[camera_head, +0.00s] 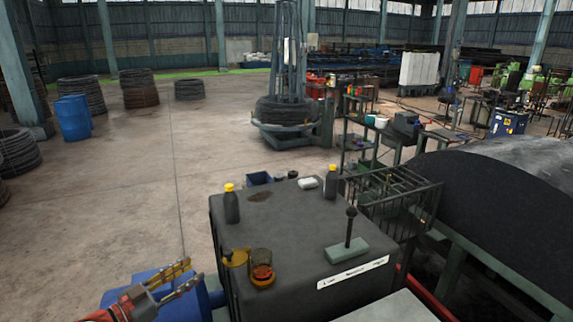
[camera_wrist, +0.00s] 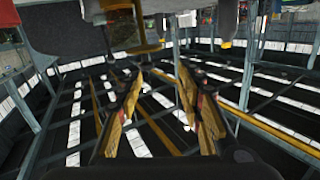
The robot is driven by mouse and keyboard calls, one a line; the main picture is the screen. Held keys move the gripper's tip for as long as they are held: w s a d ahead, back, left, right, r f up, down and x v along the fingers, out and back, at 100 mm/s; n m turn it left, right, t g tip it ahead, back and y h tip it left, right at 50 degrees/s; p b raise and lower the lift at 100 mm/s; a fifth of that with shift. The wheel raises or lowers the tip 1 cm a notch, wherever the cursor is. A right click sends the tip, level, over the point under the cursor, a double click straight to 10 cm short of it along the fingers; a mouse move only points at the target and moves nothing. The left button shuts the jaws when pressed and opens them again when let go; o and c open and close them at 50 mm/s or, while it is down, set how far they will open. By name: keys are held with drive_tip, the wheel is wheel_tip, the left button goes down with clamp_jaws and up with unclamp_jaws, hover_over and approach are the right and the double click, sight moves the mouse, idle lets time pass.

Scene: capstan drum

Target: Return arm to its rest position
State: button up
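My gripper (camera_head: 193,270) is at the lower left of the head view, left of the dark cabinet (camera_head: 275,225) and apart from it. Its two yellow-padded fingers are spread with nothing visible between them. In the wrist view my gripper (camera_wrist: 160,68) also shows as two separated fingers with an empty gap. On the cabinet top, near its front-left edge, an amber cup-like container (camera_head: 262,274) holds something orange-red, beside a flat yellowish piece (camera_head: 235,258). A control lever (camera_head: 350,228) on a green base stands upright at the right of the top.
Two dark bottles with yellow caps (camera_head: 231,205) (camera_head: 331,183) and a white item (camera_head: 307,184) stand on the cabinet. A large dark drum (camera_head: 490,205) and a barred rack (camera_head: 395,195) are at the right. A blue object (camera_head: 150,285) lies behind my gripper. Floor (camera_head: 130,190) at left is open.

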drive_tip(key=w+a+f+n+t+y, duration=0.1)
drive_tip(key=w+a+f+n+y, duration=0.1)
drive_tip(key=a+f+y, duration=0.3)
drive_tip(key=w+a+f+n+y, duration=0.1)
drive_tip(key=a+n+y, duration=0.1)
drive_tip(key=a+y, duration=0.3)
drive_tip(key=s+a+f+n+g+y+b, duration=0.1)
drive_tip(key=s+a+f+n+g+y, duration=0.2)
drive_tip(key=s+a+n+g+y, duration=0.4)
drive_tip(key=s+d+f+m+g+h+b, duration=0.1)
drive_tip(key=s+d+b, duration=0.4)
drive_tip(key=d, duration=1.7)
drive_tip(key=s+d+f+m+g+h+b, duration=0.1)
drive_tip(key=s+d+h+b, duration=0.3)
drive_tip(key=d, duration=1.9)
drive_tip(key=s+d+f+m+g+h+b, duration=0.1)
drive_tip(key=s+d+h+b, duration=0.1)
drive_tip(key=s+d+b, duration=0.5)
drive_tip(key=s+d, duration=0.3)
drive_tip(key=d, duration=0.4)
drive_tip(key=s+d, duration=0.3)
drive_tip(key=d, duration=0.5)
drive_tip(key=shift+d+h, duration=0.3)
